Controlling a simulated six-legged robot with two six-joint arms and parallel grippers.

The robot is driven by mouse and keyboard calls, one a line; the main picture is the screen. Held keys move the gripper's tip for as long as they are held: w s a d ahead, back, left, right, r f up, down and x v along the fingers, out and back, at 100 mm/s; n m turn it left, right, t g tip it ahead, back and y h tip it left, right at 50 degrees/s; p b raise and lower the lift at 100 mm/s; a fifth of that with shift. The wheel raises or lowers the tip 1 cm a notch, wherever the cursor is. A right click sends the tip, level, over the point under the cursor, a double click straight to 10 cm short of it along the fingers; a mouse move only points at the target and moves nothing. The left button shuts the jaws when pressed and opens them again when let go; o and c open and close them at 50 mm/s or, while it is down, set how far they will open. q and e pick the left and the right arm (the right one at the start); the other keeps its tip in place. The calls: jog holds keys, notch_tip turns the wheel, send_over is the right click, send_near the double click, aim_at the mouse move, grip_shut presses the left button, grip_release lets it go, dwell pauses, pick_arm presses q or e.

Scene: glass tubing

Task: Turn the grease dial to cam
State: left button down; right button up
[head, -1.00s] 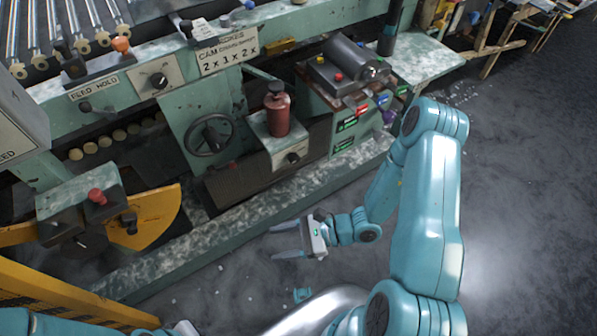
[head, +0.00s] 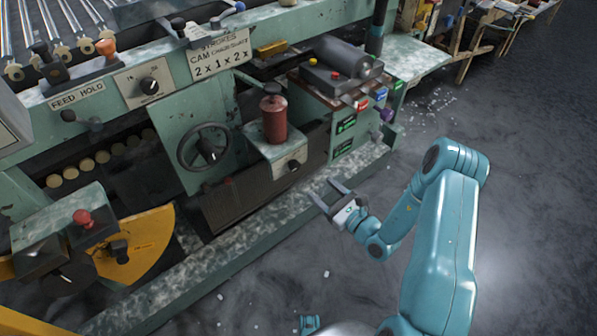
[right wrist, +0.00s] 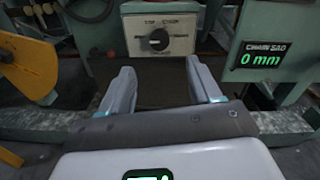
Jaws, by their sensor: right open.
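The grease dial is a black knob (head: 293,164) on the front of the green box under a red bottle (head: 275,118). In the right wrist view the knob (right wrist: 157,39) sits on a pale plate with small labels around it, too blurred to read surely. Where its pointer aims is hard to tell. My right gripper (head: 328,192) is open and empty, low in front of the machine and apart from the dial. In the right wrist view its two fingers (right wrist: 161,72) point towards the dial, which shows above and between them.
A handwheel (head: 203,147) is left of the green box. Another black dial (head: 149,86) sits on the upper panel. A chain sag display (right wrist: 262,60) reads 0 mm. A yellow guard (head: 140,245) is at lower left. The floor (head: 300,265) before the machine is mostly clear.

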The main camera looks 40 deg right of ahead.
aim_at(297, 168)
jog(key=w, duration=0.3)
jog(key=w+a+b, duration=0.1)
jog(key=w, duration=0.7)
jog(key=shift+a+b, duration=0.15)
jog(key=shift+b, duration=0.25)
jog(key=c, duration=1)
